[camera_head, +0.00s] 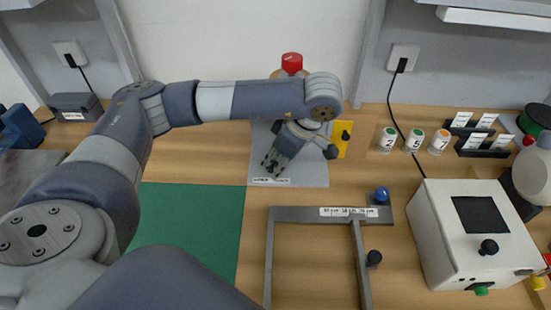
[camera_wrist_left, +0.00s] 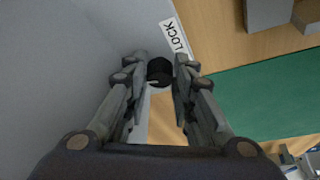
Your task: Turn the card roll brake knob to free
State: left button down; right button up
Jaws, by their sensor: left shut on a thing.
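The black round brake knob (camera_wrist_left: 160,72) shows in the left wrist view, between the fingertips of my left gripper (camera_wrist_left: 161,68). A pale mark shows at its lower edge. A white label reading LOCK (camera_wrist_left: 174,36) sits just above it. In the head view my left gripper (camera_head: 271,164) points down over a grey plate (camera_head: 310,170) with a white label at its front edge, and hides the knob there. The fingers are shut on the knob. A FREE label is not visible. My right gripper is not in view.
A yellow plate (camera_head: 342,140) with a black knob stands right of my wrist. A red knob (camera_head: 291,62) is behind my forearm. A grey frame (camera_head: 290,214), a green mat (camera_head: 190,225), numbered jars (camera_head: 413,140) and a white box machine (camera_head: 450,245) surround it.

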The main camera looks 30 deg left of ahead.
pick_arm(q)
jog(key=shift+n, duration=0.5)
jog(key=c, duration=1.3)
grip_release()
jog(key=shift+c, duration=0.2)
jog(key=shift+r, duration=0.1)
jog(key=v, duration=0.7)
jog(key=shift+d+r, duration=0.2)
jog(key=shift+r, duration=0.2)
jog(key=shift+w+f+g, duration=0.1)
jog(key=shift+g, duration=0.2)
